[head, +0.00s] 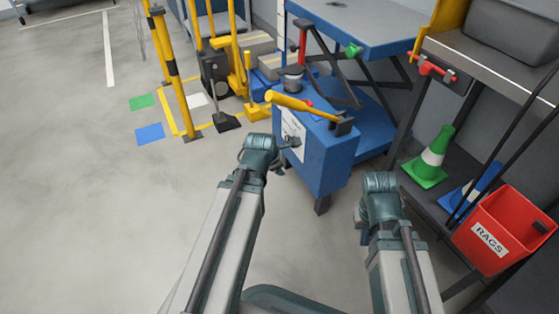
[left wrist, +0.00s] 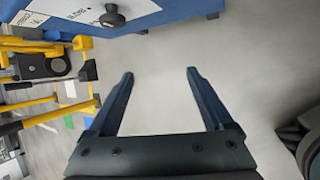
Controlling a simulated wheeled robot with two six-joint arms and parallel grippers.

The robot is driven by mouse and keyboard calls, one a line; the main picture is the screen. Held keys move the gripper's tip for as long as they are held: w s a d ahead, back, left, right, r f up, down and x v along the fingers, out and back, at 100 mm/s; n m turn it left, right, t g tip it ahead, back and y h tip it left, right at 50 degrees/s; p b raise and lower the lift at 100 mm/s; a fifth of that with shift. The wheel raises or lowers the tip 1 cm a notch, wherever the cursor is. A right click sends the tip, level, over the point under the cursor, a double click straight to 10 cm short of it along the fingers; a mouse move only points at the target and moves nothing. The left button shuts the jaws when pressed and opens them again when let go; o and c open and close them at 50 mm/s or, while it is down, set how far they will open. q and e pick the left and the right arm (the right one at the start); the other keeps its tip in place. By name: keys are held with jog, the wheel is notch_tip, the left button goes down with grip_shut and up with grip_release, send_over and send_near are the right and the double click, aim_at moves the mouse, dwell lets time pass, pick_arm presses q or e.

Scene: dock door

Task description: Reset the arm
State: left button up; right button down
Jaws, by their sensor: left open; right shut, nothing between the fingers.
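My left arm (head: 215,235) reaches forward from the bottom of the head view and ends close to the front of the blue cabinet (head: 328,160). In the left wrist view my left gripper (left wrist: 160,72) is open and empty, with grey floor between its fingers. The cabinet's edge and a dark knob (left wrist: 112,17) are beyond the fingertips, apart from them. My right arm (head: 400,260) is bent in front of the cabinet's right side. My right gripper (head: 362,215) is shut and empty, mostly hidden by its own wrist. A yellow-handled lever (head: 290,101) lies over the cabinet top.
A blue lift table (head: 365,25) stands behind the cabinet. Yellow posts (head: 175,80) stand at back left. Floor at left is clear, with green and blue squares (head: 149,134).

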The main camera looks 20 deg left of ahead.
dwell(0.4)
pick_arm(q)
jog(key=s+d+r+m+g+p, duration=0.3)
jog(key=s+d+r+m+p, duration=0.3)
jog(key=d+m, duration=0.65)
jog(key=s+d+r+m+g+p, duration=0.4)
jog(key=s+d+m+p, duration=0.35)
jog(key=m, duration=1.05)
notch_tip(320, 180, up, 38)
jog(key=p, duration=3.8)
jog(key=shift+s+a, duration=0.15)
jog(key=shift+s, duration=0.25)
jog(key=shift+f, duration=0.1)
